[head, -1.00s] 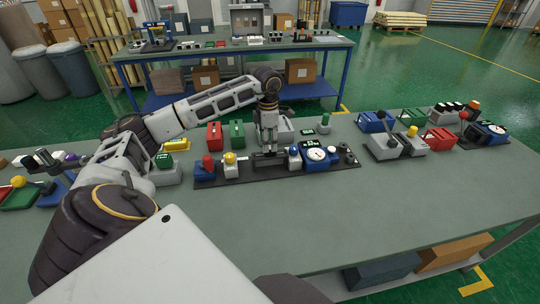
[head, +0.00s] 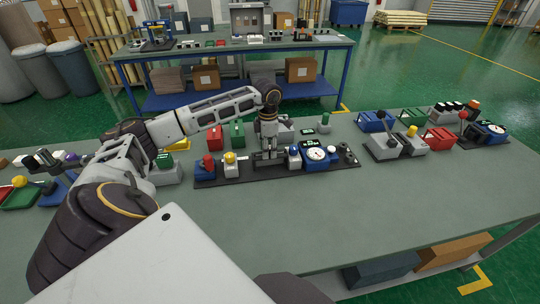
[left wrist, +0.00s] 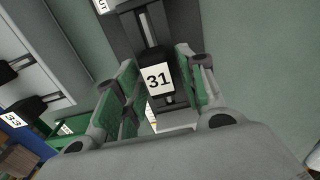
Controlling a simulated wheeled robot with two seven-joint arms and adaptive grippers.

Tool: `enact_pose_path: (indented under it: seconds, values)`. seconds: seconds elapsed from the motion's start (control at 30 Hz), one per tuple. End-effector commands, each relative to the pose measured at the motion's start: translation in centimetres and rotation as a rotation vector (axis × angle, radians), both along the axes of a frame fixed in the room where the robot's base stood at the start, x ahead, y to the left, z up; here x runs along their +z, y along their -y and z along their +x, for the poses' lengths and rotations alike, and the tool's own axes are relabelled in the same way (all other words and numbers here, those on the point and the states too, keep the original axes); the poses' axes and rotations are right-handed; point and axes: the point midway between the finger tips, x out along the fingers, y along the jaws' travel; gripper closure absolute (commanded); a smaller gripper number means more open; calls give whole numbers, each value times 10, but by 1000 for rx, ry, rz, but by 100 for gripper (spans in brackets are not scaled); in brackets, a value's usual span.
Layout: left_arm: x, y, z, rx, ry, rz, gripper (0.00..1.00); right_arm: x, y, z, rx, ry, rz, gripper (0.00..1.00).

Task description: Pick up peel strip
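My left gripper (head: 267,155) points down over the long dark board (head: 335,165) on the near table. In the left wrist view its two green-padded fingers (left wrist: 160,85) are apart, on either side of a dark slotted fixture with a white tag marked 31 (left wrist: 157,78). A pale piece (left wrist: 175,123) shows low between the fingers, partly hidden by the gripper. I cannot tell which piece is the peel strip. Whether the fingers touch the fixture is unclear. My right gripper is not in view.
On the dark board, a white block with a yellow knob (head: 231,166) stands left of the gripper and a blue dial device (head: 318,155) right. Red (head: 214,138) and green (head: 237,134) boxes stand behind. The table's front right (head: 400,205) is clear.

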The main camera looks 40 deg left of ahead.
Motion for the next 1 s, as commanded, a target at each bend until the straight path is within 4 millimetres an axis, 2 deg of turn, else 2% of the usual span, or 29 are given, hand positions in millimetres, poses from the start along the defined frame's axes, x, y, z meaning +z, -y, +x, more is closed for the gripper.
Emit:
enact_pose_path:
  seconds: [0.03,0.27,0.67,0.87,1.0]
  values:
    - [0,0,0,0,0,0,71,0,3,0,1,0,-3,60]
    - [0,0,0,0,0,0,100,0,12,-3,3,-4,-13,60]
    - [5,0,0,0,1,0,100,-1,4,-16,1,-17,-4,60]
    - [23,0,1,0,3,0,100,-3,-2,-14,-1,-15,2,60]
    - [42,0,1,0,3,0,100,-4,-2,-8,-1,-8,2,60]
